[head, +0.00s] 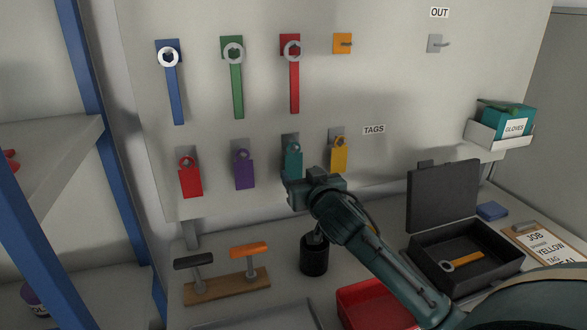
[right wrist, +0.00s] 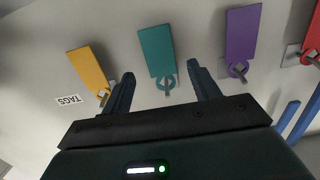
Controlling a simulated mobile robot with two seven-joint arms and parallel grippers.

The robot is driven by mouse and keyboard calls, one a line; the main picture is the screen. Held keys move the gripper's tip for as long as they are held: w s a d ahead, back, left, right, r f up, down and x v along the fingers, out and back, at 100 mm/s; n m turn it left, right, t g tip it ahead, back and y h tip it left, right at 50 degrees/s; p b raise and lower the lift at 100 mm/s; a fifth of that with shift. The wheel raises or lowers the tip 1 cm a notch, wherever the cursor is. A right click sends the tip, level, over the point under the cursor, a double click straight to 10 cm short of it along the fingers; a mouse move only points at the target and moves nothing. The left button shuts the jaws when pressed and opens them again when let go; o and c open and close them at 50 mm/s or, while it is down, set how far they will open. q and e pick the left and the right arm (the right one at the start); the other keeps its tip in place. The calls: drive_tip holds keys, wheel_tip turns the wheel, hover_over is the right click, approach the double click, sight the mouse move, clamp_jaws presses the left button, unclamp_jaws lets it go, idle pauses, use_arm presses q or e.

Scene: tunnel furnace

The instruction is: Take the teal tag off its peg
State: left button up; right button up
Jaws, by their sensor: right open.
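The teal tag (head: 293,160) hangs by its ring on a peg in the tag row of the wall panel, between the purple tag (head: 243,170) and the yellow tag (head: 339,155). My right gripper (head: 290,187) is just below the teal tag in the head view and hides its lower part. In the right wrist view my right gripper (right wrist: 160,85) is open. The teal tag (right wrist: 156,50) shows between and beyond its two fingers, with its ring and peg near the gap. Nothing is held. My left gripper is not in view.
A red tag (head: 190,178) hangs farther left. Blue, green and red wrenches (head: 294,80) hang above. The bench below holds a black open case (head: 440,250) with a yellow wrench, a red tray (head: 375,305) and a black cup (head: 314,258). A glove box (head: 505,122) is at right.

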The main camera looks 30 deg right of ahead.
drive_tip(key=x, duration=0.3)
drive_tip(key=shift+w, duration=0.15)
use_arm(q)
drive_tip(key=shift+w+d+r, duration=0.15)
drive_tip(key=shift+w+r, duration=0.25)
use_arm(e)
drive_tip(key=shift+w+d, duration=0.15)
drive_tip(key=shift+w, duration=0.45)
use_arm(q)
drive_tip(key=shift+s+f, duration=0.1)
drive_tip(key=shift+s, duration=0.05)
use_arm(e)
drive_tip(key=c, duration=0.8)
drive_tip(key=shift+c, duration=0.2)
drive_tip(key=shift+r+p, duration=0.3)
drive_tip(key=shift+p, duration=0.2)
drive_tip(key=shift+p+v, duration=0.85)
drive_tip(key=shift+v, duration=0.95)
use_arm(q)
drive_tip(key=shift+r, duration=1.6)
use_arm(e)
approach(294, 163)
drive_tip(key=shift+v, duration=1.3)
drive_tip(key=shift+f, duration=0.2)
